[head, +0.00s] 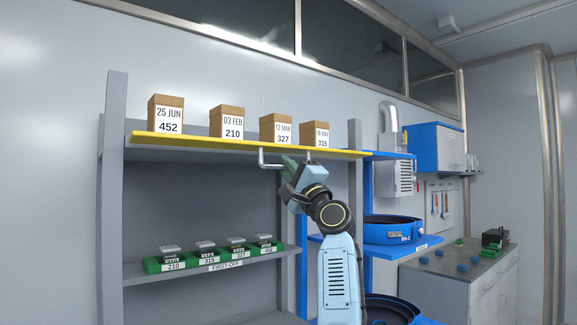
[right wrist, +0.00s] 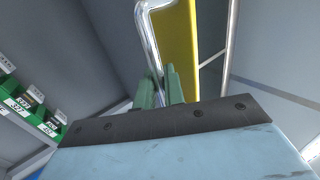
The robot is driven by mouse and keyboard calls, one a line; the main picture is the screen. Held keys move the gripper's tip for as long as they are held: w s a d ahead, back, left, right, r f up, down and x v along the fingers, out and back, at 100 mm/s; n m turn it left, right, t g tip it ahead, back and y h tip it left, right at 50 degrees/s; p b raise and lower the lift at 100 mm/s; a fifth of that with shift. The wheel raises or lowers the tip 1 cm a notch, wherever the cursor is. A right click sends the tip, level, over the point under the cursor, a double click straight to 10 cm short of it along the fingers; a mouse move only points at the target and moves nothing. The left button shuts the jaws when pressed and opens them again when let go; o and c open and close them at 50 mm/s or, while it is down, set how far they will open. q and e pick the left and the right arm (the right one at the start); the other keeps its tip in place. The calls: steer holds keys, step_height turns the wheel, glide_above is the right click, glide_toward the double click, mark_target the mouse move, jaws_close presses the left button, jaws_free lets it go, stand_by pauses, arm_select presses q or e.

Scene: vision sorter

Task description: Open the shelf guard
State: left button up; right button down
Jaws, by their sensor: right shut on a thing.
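The shelf guard (head: 220,143) is a yellow bar along the front edge of the upper shelf, in front of several cartons. A metal handle (head: 272,164) hangs from its right part. My right gripper (head: 290,162) is at the handle, its green fingers shut on it. In the right wrist view the handle (right wrist: 146,38) runs down to the fingers (right wrist: 161,88), with the yellow guard (right wrist: 180,52) behind. The fingers partly hide the handle. My left gripper is not in view.
Labelled cartons (head: 168,115) stand on the upper shelf. Green trays (head: 208,256) with small items sit on the lower shelf (head: 140,275). Blue shelves with round blue containers (head: 393,231) stand to the right of the rack. A grey cabinet (head: 455,275) stands farther right.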

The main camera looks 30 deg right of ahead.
steer(key=shift+w+f, duration=0.15)
steer(key=shift+f, duration=0.05)
stand_by(0.3)
steer(key=c, duration=1.6)
jaws_free()
steer(key=b+v, duration=0.2)
steer(key=v, duration=1.1)
